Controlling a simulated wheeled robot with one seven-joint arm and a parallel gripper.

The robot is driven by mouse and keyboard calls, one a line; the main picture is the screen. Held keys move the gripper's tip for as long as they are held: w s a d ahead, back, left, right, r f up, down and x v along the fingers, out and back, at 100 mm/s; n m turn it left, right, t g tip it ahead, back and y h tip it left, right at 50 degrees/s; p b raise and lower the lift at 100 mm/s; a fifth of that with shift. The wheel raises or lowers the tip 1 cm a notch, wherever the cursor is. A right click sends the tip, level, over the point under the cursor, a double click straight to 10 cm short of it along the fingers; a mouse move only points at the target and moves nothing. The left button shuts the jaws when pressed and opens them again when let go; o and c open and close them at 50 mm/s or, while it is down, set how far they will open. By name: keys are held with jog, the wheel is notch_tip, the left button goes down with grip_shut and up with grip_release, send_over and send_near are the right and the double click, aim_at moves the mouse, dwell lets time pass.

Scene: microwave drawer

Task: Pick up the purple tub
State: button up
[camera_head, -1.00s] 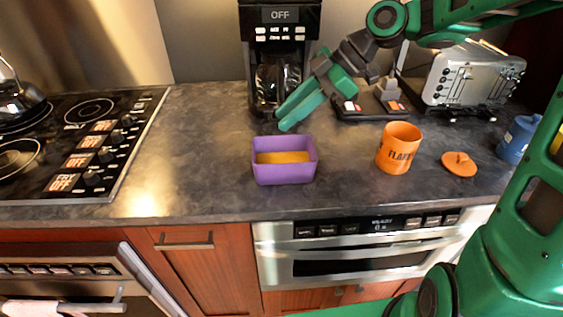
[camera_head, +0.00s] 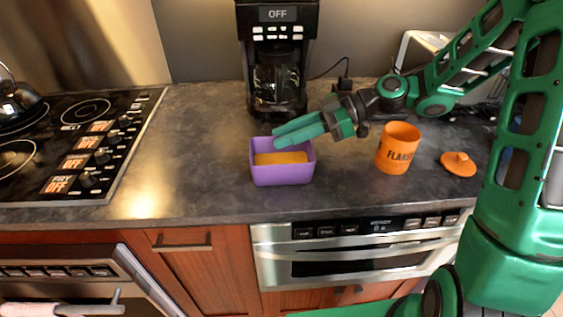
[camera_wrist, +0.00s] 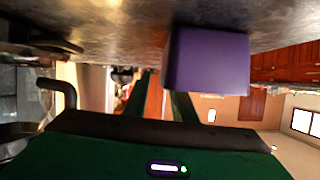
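The purple tub (camera_head: 284,174) stands upright on the dark counter, with a yellow-orange inside or content showing. In the wrist view, which looks upside down, the tub (camera_wrist: 208,62) hangs large at the upper middle. My gripper (camera_head: 276,136) reaches in from the right, its green fingers pointing left over the tub's back rim area. The fingers look apart, with a gap between them in both views. Nothing shows between them. In the wrist view the tub partly covers one finger. I cannot tell whether a finger touches the tub.
An orange canister (camera_head: 397,149) stands right of the tub, with its orange lid (camera_head: 459,164) beside it. A coffee maker (camera_head: 277,60) stands behind the tub. The stove (camera_head: 75,140) is at the left. The counter left of the tub is clear. A microwave drawer (camera_head: 360,260) is below.

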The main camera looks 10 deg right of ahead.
aim_at(253, 149)
jog(key=x, duration=0.3)
jog(key=shift+s+f, duration=0.1)
jog(key=shift+f, duration=0.05)
grip_shut()
